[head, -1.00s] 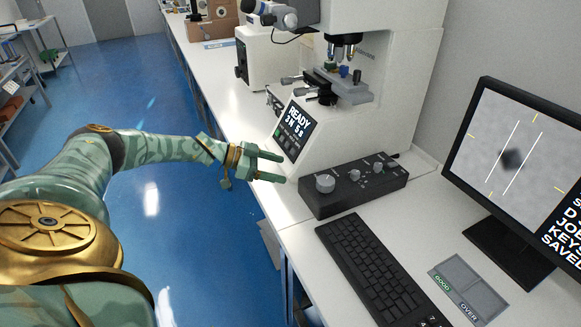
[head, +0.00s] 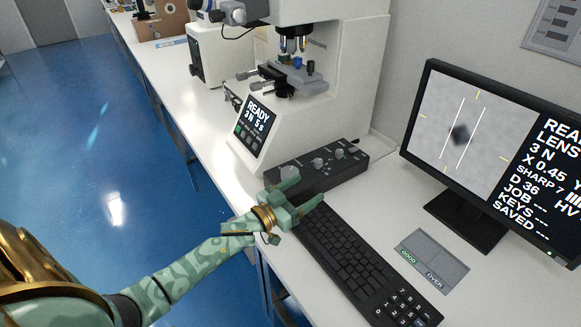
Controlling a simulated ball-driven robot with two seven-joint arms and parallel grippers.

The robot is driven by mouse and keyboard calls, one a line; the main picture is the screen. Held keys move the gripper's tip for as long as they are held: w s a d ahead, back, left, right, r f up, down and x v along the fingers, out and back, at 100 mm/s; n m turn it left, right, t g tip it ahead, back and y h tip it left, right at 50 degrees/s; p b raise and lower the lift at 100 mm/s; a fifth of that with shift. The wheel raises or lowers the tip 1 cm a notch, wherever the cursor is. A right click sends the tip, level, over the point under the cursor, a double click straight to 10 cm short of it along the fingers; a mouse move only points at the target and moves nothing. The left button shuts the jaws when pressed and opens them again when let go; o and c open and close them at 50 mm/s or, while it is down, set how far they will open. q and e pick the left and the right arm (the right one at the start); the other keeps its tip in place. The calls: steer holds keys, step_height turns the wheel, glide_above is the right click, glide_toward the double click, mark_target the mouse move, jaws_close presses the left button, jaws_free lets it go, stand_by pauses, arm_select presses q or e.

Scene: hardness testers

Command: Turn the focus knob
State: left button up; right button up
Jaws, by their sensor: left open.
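A black control box (head: 328,176) lies on the bench in front of the white hardness tester. It carries a large silver knob (head: 289,173) at its left end and smaller knobs (head: 317,163) further right. Their labels are too small to read, so I cannot tell which is the focus knob. My left gripper (head: 306,192) is open and empty, at the box's near left edge beside the large knob, whose lower part it partly covers. I cannot tell whether it touches the box. My right gripper is not in view.
A black keyboard (head: 345,250) lies just right of and below my left gripper. A monitor (head: 470,135) on the right shows a blurry dark diamond between white lines. The tester's panel (head: 255,124) reads READY. A grey GOOD/OVER tray (head: 451,263) lies right of the keyboard.

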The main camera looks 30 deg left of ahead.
mark_target(293, 168)
arm_select(q)
steer(key=s+a+f+n+y, duration=0.4)
steer(key=s+a+y, duration=0.25)
steer(key=a, duration=0.25)
steer(key=shift+y, duration=0.25)
steer(key=w+b, duration=0.1)
steer(key=w, duration=0.4)
steer(key=w+b, duration=0.2)
steer(key=w, duration=0.3)
steer(key=w+b, duration=0.1)
steer(key=w, duration=0.5)
steer(key=shift+a+f, duration=0.25)
steer(key=shift+w+r+b, duration=0.1)
steer(key=shift+w+b, duration=0.2)
steer(key=shift+w, duration=0.1)
steer(key=c, duration=1)
